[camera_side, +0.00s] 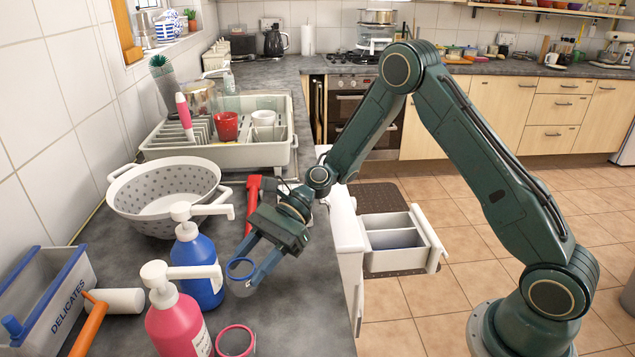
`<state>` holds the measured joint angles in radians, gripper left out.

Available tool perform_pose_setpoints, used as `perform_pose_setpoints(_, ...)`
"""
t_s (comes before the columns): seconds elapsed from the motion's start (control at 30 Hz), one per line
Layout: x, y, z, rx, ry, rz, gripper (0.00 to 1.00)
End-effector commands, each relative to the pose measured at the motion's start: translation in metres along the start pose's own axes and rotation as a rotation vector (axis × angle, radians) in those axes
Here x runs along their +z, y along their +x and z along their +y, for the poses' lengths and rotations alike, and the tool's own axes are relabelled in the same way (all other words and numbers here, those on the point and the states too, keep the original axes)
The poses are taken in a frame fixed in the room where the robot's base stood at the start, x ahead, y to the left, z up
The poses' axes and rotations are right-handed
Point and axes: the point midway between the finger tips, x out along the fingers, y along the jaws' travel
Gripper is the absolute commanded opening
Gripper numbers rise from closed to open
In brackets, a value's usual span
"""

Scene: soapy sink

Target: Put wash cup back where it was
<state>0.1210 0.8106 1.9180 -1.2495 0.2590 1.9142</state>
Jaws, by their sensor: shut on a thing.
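A small clear cup with a blue rim (241,269) is between the fingers of my gripper (252,268), which is shut on it. It looks like it is held just above or at the grey counter; I cannot tell whether it touches. Its rim faces up, and part of its right side is hidden by the fingers. A similar cup with a pink rim (235,341) stands nearer the camera, at the bottom of the view. The blue pump bottle (198,268) stands just left of the held cup, and the pink pump bottle (178,328) stands nearer.
A grey colander (160,214) sits behind the bottles. A dish rack (215,152) with a red cup (226,125) and a white cup is farther back. A caddy marked DELICATES (55,302) and an orange-handled mallet (100,308) lie left. An open drawer (400,243) juts out right.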

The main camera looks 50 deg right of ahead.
Motion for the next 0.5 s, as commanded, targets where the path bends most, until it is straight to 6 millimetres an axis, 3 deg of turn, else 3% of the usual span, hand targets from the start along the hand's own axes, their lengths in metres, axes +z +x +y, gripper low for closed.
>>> perform_pose_setpoints(0.17,-0.0138,0.0057,0.0000,0.000,0.001,0.000,0.19)
perform_pose_setpoints(0.5,-0.0155,0.0063,0.0000,0.000,-0.001,0.000,0.19)
